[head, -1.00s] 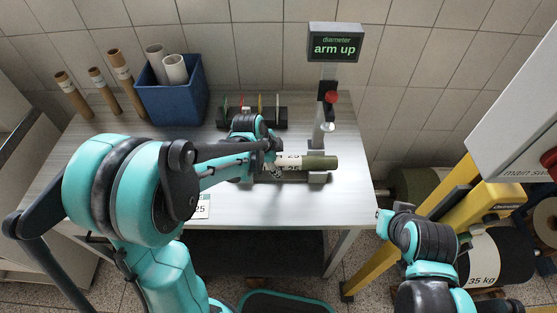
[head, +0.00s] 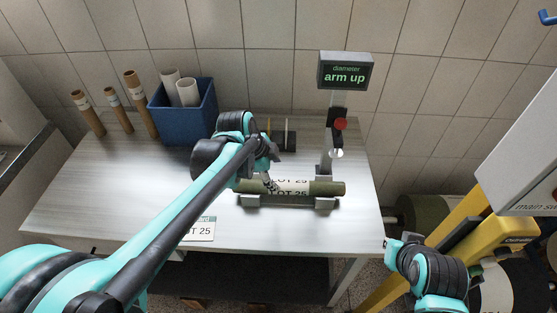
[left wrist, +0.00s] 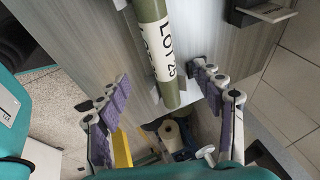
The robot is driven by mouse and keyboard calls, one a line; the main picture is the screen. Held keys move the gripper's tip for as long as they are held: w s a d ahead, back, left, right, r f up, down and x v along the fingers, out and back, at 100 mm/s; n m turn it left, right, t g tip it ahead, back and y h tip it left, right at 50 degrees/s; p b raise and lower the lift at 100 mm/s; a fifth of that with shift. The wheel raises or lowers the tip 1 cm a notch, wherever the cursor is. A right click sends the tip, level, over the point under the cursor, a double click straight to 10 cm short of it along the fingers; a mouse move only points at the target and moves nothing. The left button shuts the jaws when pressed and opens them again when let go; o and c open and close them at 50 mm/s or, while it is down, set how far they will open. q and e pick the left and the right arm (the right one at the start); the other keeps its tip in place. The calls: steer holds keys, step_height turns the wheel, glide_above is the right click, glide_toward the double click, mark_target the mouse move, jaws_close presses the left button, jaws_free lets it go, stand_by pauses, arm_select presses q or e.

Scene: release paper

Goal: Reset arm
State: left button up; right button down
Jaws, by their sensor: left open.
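An olive roll (head: 325,188) with a white "LOT 25" label lies across low grey supports (head: 324,203) on the table. It also shows in the left wrist view (left wrist: 151,10). My left gripper (head: 270,171) is above the roll's left part in the head view. In the left wrist view it is open (left wrist: 160,78), its purple-padded fingers apart on either side of the roll, with nothing gripped. Whether a finger touches the roll cannot be told.
A blue bin (head: 185,125) with white tubes and several brown tubes are at the back left. A yellow frame (head: 470,228) stands right of the table.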

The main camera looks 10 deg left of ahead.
arm_select(q)
steer(key=s+a+n+t+y, duration=0.2)
steer(key=s+a+n+t, duration=0.1)
steer(key=s+n, duration=1.2)
steer(key=shift+a+n+y, duration=0.2)
steer(key=shift+n+y, duration=0.1)
steer(key=shift+n, duration=0.3)
